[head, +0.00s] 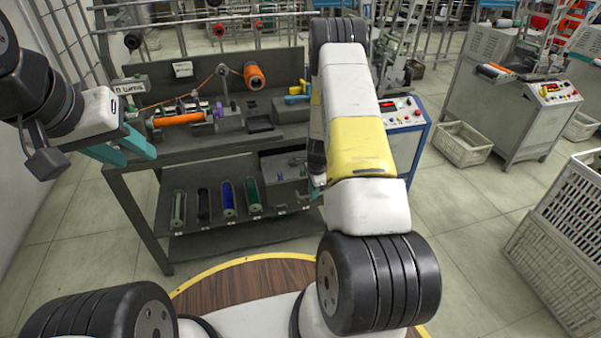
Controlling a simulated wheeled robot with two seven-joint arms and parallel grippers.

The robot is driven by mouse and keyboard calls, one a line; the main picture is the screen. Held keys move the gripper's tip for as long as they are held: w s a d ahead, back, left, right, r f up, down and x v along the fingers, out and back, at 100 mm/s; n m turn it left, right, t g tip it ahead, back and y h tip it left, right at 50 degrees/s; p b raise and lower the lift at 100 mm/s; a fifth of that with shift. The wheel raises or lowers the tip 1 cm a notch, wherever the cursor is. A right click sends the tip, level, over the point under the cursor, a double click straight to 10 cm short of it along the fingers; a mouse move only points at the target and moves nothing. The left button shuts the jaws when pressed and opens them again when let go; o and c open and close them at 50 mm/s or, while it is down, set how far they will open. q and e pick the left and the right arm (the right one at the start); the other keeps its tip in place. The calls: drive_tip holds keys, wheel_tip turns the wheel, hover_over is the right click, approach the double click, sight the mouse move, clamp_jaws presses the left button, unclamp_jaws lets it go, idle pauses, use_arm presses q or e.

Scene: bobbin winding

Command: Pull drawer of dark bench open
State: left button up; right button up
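The dark bench (205,151) stands at the left centre in the head view. A grey drawer (270,166) sits under the right part of its top, with small items showing in or at it; my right arm covers its right end. I cannot tell for sure how far it is out. My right gripper (317,194) is mostly hidden behind my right arm; only a bit of teal shows beside the drawer's right side. Whether it touches the drawer or its handle is hidden. My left gripper (124,149) is open and empty at the bench's left end, its teal fingers apart.
The bench top carries a winder with an orange bobbin (180,119) and an orange spool (254,76). A blue-framed control box (403,112) stands right of the bench. Crates (458,145) sit further right; open floor lies between.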

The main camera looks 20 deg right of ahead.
drive_tip(key=shift+o, duration=1)
wheel_tip(320, 180, up, 8)
drive_tip(key=s, duration=0.1)
drive_tip(key=shift+s+f, duration=0.15)
drive_tip(key=shift+s, duration=0.1)
drive_tip(key=s+a+r+n+t+y, duration=0.1)
drive_tip(key=s+a+r+n, duration=0.2)
drive_tip(key=r, duration=0.6)
drive_tip(key=s+a+r+n, duration=0.2)
drive_tip(key=a+r+n, duration=0.1)
drive_tip(key=r, duration=0.6)
drive_tip(key=s+a+r+n+t+y, duration=0.1)
drive_tip(key=s+a+r+n, duration=0.2)
drive_tip(key=r, duration=0.7)
drive_tip(key=s+a+r+n+t, duration=0.1)
drive_tip(key=s+r+n, duration=0.3)
drive_tip(key=s, duration=0.6)
drive_tip(key=s+a+r+n+t, duration=0.1)
drive_tip(key=s+a+r+n, duration=0.1)
drive_tip(key=s+r+n, duration=0.3)
drive_tip(key=s+r, duration=0.1)
drive_tip(key=s, duration=0.3)
drive_tip(key=shift+s+r, duration=0.2)
drive_tip(key=shift+s, duration=0.2)
